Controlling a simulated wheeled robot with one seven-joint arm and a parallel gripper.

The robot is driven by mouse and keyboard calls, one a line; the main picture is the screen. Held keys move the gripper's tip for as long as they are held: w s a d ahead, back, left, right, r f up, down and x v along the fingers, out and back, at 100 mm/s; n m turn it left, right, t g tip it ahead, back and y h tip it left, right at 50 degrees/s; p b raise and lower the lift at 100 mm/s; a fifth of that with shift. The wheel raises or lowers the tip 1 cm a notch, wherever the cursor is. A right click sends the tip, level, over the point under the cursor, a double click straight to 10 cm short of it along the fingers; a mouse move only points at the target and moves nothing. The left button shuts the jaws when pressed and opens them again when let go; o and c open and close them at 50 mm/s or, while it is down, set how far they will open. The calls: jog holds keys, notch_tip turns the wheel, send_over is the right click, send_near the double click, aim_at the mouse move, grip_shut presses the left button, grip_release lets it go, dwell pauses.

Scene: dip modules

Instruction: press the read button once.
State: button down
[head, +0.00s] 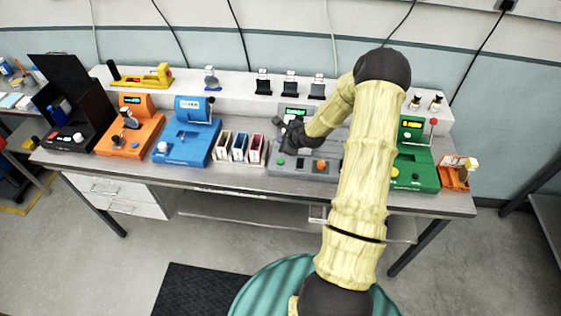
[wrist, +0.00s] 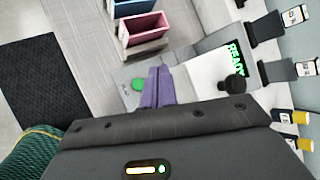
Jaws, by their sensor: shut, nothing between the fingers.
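The grey device (head: 295,170) stands on the bench in the head view. A green button (head: 281,161) sits at its front left; in the wrist view the green button (wrist: 138,85) has small lettering beside it, too small to read surely. The device's screen (wrist: 236,58) shows green text that looks like READY. My gripper (head: 288,140) is over the device, behind the green button in the head view. Its purple fingers (wrist: 158,88) are together and empty, just to the right of the green button in the wrist view. I cannot tell their height above the panel.
An orange knob (head: 321,165) is on the same panel, right of the green button. Open bins (head: 239,148) stand left of the device. A blue machine (head: 187,135) is farther left, and a green machine (head: 415,165) is to the right. A black knob (wrist: 232,83) is near the screen.

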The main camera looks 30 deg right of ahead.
jog(key=b, duration=0.5)
send_over(283, 163)
notch_tip(283, 163, down, 6)
jog(key=shift+a, duration=0.1)
jog(key=shift+f+b, duration=0.8)
jog(key=shift+f, duration=0.5)
jog(key=shift+f, duration=0.1)
dwell(0.6)
jog(key=shift+f, duration=0.3)
jog(key=shift+f+b, duration=0.3)
jog(key=shift+f, duration=0.05)
dwell(0.7)
jog(key=shift+r+p, duration=0.75)
